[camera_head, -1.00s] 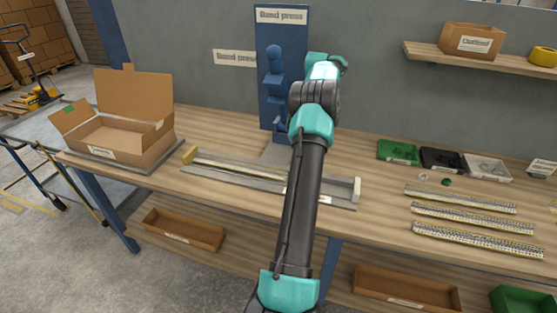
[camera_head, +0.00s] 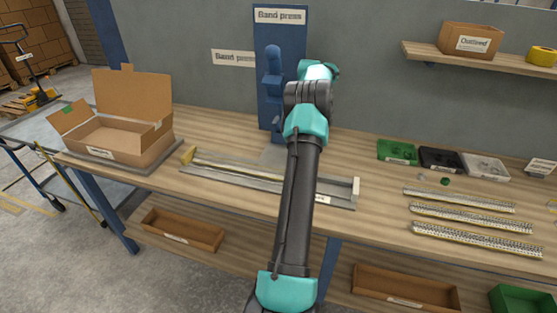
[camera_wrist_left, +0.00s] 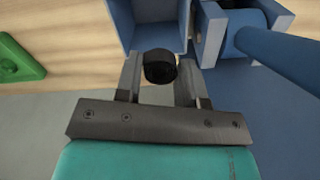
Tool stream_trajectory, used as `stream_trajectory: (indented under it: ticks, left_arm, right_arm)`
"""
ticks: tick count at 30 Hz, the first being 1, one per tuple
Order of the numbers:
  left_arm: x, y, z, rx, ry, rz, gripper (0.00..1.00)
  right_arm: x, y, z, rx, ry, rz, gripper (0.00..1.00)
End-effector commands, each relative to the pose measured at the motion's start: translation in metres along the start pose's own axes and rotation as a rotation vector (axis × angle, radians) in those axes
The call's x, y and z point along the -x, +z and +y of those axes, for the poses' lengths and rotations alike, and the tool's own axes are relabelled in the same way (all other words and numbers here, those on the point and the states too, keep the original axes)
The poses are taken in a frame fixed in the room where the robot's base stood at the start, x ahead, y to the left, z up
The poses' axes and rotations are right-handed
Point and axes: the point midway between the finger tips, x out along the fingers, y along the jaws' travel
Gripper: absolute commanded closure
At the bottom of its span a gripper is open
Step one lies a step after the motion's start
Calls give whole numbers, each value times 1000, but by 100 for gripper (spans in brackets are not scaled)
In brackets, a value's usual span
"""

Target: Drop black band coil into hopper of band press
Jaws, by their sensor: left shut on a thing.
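The blue band press (camera_head: 267,95) stands at the back of the bench, partly hidden behind my left arm. In the left wrist view my left gripper (camera_wrist_left: 160,80) is shut on a small black band coil (camera_wrist_left: 160,66), held between the two fingertips. The press's open blue hopper (camera_wrist_left: 152,30) shows just above the coil in that view, and the coil overlaps the hopper's near edge. I cannot tell the height of the coil over the hopper. In the head view the gripper and coil are hidden behind the arm. My right gripper is not in view.
A blue roller housing (camera_wrist_left: 245,25) with a thick bar sits right beside the hopper. A long grey fixture (camera_head: 240,172) lies in front of the press. An open carton (camera_head: 110,135) is at left; small bins (camera_head: 440,158) and several metal strips (camera_head: 470,225) are at right.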

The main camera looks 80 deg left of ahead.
Motion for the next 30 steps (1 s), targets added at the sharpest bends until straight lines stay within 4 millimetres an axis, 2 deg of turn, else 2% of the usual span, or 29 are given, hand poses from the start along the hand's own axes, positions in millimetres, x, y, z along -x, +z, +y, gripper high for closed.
stream_trajectory:
  ticks: [7, 18, 19, 28, 30]
  left_arm:
    - [-22, 0, 0, -1, 1, -2, 86]
    - [-27, 0, 0, -1, 0, 0, 86]
    - [-27, 0, 0, -1, 0, 0, 63]
    - [-26, 0, 0, -1, 1, 0, 34]
    - [-26, 0, 0, -1, 1, 0, 34]
  right_arm:
    - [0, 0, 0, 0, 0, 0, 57]
    - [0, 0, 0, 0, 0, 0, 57]
    - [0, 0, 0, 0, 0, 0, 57]
    - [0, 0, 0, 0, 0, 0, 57]
    - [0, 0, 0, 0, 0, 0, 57]
